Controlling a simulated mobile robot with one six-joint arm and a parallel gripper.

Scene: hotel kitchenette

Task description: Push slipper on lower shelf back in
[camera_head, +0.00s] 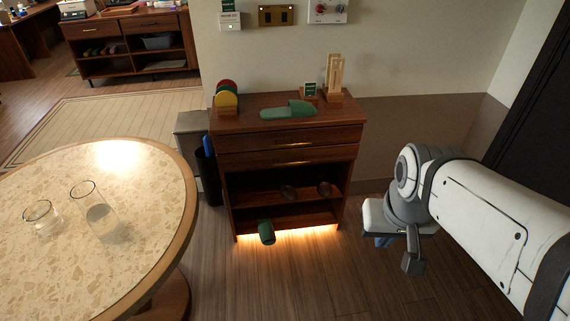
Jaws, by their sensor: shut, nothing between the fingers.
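A green slipper (266,232) is at the lower shelf of the wooden cabinet (290,143). Its rounded end juts out past the front edge of the lower shelf (300,219), left of the middle. The rest of it is hard to make out in the dark. My gripper (411,264) is shut and empty. It hangs to the right of the cabinet, above the floor and well apart from the slipper. My own arm hides part of the gripper.
Another green slipper (288,110) lies on the cabinet top. A round table (150,215) with two glasses stands at left, a dark bin (208,175) beside the cabinet. Floor before the cabinet is clear.

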